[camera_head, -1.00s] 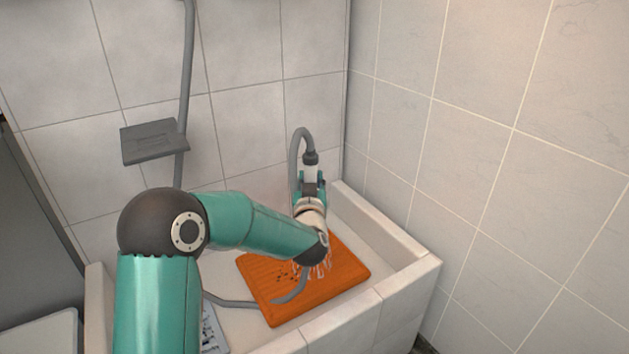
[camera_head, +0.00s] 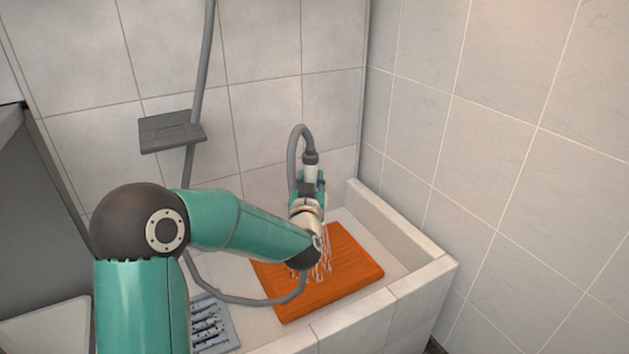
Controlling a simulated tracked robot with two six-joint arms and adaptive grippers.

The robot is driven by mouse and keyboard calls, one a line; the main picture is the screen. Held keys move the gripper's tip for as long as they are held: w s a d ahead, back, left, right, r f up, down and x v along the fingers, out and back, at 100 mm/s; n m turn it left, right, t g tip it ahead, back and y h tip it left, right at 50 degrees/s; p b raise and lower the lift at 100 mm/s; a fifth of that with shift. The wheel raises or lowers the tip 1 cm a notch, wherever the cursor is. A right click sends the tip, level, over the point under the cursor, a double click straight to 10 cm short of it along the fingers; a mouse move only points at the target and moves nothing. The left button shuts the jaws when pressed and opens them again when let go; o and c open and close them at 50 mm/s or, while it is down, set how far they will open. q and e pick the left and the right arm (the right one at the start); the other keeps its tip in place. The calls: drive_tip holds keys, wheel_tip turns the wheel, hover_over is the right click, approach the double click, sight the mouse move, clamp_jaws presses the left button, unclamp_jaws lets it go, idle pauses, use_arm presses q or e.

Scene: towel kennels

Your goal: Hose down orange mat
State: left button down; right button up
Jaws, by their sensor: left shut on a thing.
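The orange mat (camera_head: 345,268) lies flat in the tiled basin (camera_head: 402,236), towards its right end. My left gripper (camera_head: 309,186) is above the mat's back left part, shut on the grey and white shower head (camera_head: 310,168) of the hose (camera_head: 297,150). Thin streaks of water come down below the gripper onto the mat. My left wrist hides part of the mat's left side, and the fingertips are small and partly covered. No dark specks show on the visible part of the mat. My right gripper is not in view.
A grey wall shelf (camera_head: 168,132) is at the back left. The hose runs down past it and loops over the basin floor and the mat's left edge. A grey-blue slotted piece (camera_head: 210,325) lies left of the mat. Tiled walls close the back and right.

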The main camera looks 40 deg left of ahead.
use_arm(q)
drive_tip(key=shift+s+a+r+b, duration=0.1)
drive_tip(key=shift+s+a+b, duration=0.3)
drive_tip(key=shift+s, duration=0.5)
drive_tip(key=shift+s+a+f+b, duration=0.1)
drive_tip(key=shift+s+a+b, duration=0.25)
drive_tip(key=shift+s, duration=0.55)
drive_tip(key=shift+s+a+r+b, duration=0.1)
drive_tip(key=shift+s+a+b, duration=0.25)
drive_tip(key=shift+s, duration=0.55)
